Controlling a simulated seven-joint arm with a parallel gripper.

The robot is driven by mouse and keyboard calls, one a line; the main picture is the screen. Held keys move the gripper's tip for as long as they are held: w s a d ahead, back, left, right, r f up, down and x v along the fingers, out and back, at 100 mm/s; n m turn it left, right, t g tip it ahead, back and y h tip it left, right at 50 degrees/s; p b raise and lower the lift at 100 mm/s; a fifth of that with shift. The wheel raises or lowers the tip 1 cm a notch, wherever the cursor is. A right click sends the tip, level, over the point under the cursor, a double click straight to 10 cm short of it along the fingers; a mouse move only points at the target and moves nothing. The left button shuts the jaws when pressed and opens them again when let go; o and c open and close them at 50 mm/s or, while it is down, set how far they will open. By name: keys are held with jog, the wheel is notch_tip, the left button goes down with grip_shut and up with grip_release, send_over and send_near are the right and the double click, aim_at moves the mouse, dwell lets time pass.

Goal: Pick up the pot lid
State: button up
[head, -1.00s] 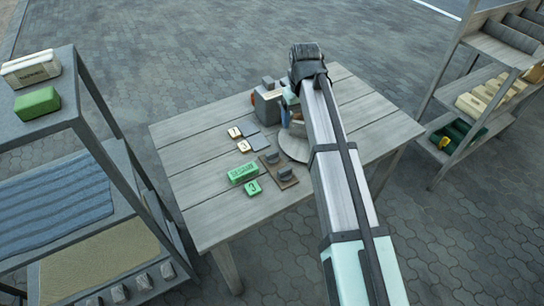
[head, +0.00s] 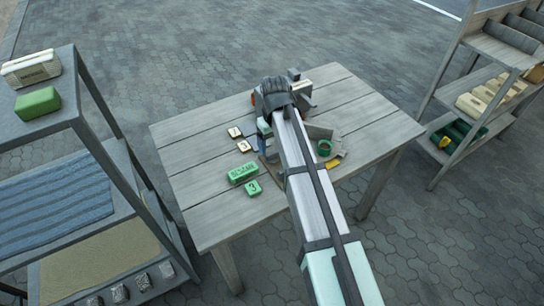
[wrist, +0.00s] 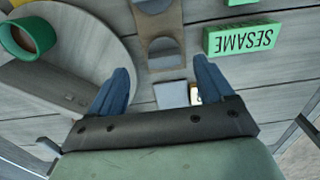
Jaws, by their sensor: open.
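My gripper (wrist: 162,66) is open and empty, its two blue fingers spread above the table. In the wrist view, a brown board (wrist: 145,25) with two grey rounded pieces lies ahead of the fingers; the nearer grey piece (wrist: 166,52) is close to the gap between the fingertips. I cannot tell for sure whether one of these is the pot lid. A small grey square plate (wrist: 170,95) shows between the fingers. In the head view, my arm hides the board and most of the gripper.
A green SESAME block (head: 243,172) and a smaller green block (head: 253,187) lie on the table (head: 195,178). A round grey tray (wrist: 85,60) carries a green cup (wrist: 32,35). Small cream tiles (head: 234,132) lie nearby. Shelves stand left and right. The table's right end is mostly clear.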

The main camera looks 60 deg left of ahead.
aim_at(273, 154)
jog(key=shift+s+d+f, duration=0.1)
jog(key=shift+s+f, duration=0.05)
jog(key=shift+f, duration=1.25)
jog(key=shift+s+d+f, duration=0.1)
jog(key=shift+f, duration=1.25)
jog(key=shift+c, duration=0.4)
jog(key=c, duration=1)
jog(key=shift+r, duration=0.15)
notch_tip(273, 154, up, 9)
jog(key=shift+f, duration=0.1)
jog(key=w+d+m, duration=0.1)
jog(key=w+d, duration=0.1)
jog(key=w, duration=0.3)
jog(key=w+d, duration=0.2)
jog(key=w, duration=0.4)
jog(key=w+d+r+m, duration=0.1)
jog(key=w+d, duration=0.1)
jog(key=w, duration=0.3)
jog(key=shift+w+d+m, duration=0.2)
jog(key=shift+d+m, duration=0.1)
jog(key=shift+d, duration=0.05)
